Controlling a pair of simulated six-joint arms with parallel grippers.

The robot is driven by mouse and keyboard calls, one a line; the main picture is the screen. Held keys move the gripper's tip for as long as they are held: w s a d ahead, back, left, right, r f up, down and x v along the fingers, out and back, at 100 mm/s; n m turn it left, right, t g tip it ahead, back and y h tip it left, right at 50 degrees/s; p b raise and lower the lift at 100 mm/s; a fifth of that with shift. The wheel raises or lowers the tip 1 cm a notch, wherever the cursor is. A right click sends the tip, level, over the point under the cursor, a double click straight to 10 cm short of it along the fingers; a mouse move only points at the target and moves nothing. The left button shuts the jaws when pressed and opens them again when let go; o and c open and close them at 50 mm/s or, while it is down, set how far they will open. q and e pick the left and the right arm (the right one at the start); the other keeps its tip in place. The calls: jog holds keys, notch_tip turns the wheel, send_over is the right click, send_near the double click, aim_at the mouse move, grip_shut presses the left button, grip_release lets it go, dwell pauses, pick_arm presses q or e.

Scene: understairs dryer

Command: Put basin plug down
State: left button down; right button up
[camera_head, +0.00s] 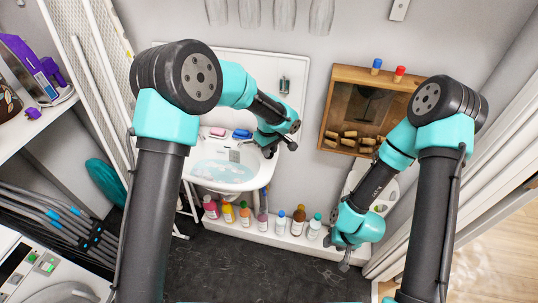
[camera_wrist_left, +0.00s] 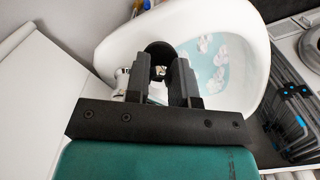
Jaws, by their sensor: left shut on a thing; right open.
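My left gripper (camera_head: 268,151) is over the right side of the white washbasin (camera_head: 226,187), near its back. In the left wrist view the fingers (camera_wrist_left: 163,66) are shut on a dark round thing, which looks like the basin plug (camera_wrist_left: 158,48). The plug is hidden behind the gripper in the head view. Bluish water with pale foam (camera_wrist_left: 211,60) lies in the basin, to the right of the plug in the wrist view. My right gripper (camera_head: 345,262) is open and empty, low at the right, away from the basin.
Several bottles (camera_head: 245,213) stand in a row on the white ledge below the basin. A blue thing (camera_head: 242,134) and a pink thing (camera_head: 217,132) lie on the basin's back edge. A wooden cabinet (camera_head: 345,85) hangs at right. The dark floor (camera_head: 270,265) is clear.

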pick_arm(q)
jog(key=shift+w+f, duration=0.15)
jog(key=shift+w, duration=0.2)
jog(key=shift+s+f, duration=0.1)
jog(key=shift+f, duration=1.5)
jog(key=shift+f, duration=0.15)
jog(key=c, duration=1)
grip_release()
notch_tip(320, 180, up, 12)
jog(key=shift+r, duration=0.15)
